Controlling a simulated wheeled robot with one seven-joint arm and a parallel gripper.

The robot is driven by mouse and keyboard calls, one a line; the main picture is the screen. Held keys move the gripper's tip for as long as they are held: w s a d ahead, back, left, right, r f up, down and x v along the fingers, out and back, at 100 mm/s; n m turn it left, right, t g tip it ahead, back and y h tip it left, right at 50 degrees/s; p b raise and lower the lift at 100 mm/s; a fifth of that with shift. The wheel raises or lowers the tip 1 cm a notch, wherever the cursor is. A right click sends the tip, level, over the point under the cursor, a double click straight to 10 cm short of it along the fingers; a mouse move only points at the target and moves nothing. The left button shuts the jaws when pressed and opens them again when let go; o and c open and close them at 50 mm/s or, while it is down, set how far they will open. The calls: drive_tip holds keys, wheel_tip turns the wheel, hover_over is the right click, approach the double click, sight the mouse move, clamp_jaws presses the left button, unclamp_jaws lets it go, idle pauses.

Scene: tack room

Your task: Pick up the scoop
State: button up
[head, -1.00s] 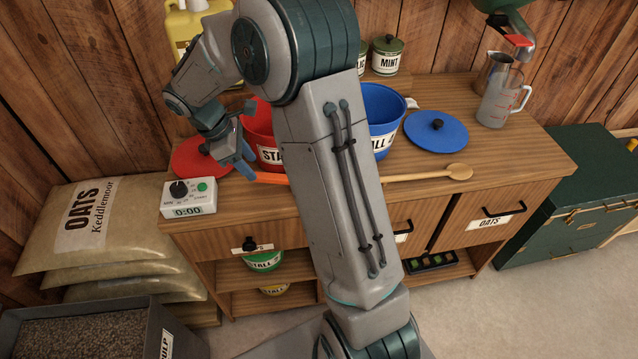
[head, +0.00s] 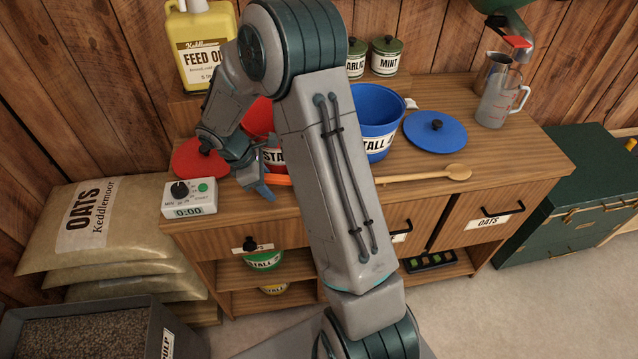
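My gripper (head: 258,185) is at the front left of the wooden counter, pointing down with its blue fingertips close to an orange bar (head: 281,180). The bar looks like a handle, perhaps the scoop's, lying on the counter in front of the red bucket (head: 256,117). Most of it is hidden behind my arm and gripper, and I see no scoop bowl. I cannot tell whether the fingers touch the bar or how far apart they are.
A timer box (head: 189,198) and red lid (head: 200,158) sit close left of my gripper. The red bucket stands behind. A blue bucket (head: 378,112), blue lid (head: 435,131), wooden spoon (head: 457,172) and measuring jug (head: 497,100) are to the right.

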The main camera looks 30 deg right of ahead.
clamp_jaws()
drive_tip(key=shift+s+r, duration=0.1)
drive_tip(key=shift+r, duration=0.05)
drive_tip(key=shift+s+a+r, duration=0.1)
drive_tip(key=shift+s, duration=0.05)
wheel_tip(320, 180, up, 7)
drive_tip(key=shift+s+f+b, duration=0.1)
drive_tip(key=shift+b, duration=0.35)
drive_tip(key=s+a+b, duration=0.1)
drive_tip(key=s+a, duration=0.2)
drive_tip(key=s, duration=0.6)
drive_tip(key=s+a+b, duration=0.1)
drive_tip(key=s+a, duration=0.2)
drive_tip(key=s, duration=0.6)
drive_tip(key=shift+s+b, duration=0.2)
drive_tip(key=shift+b, duration=0.1)
drive_tip(key=shift+f, duration=0.1)
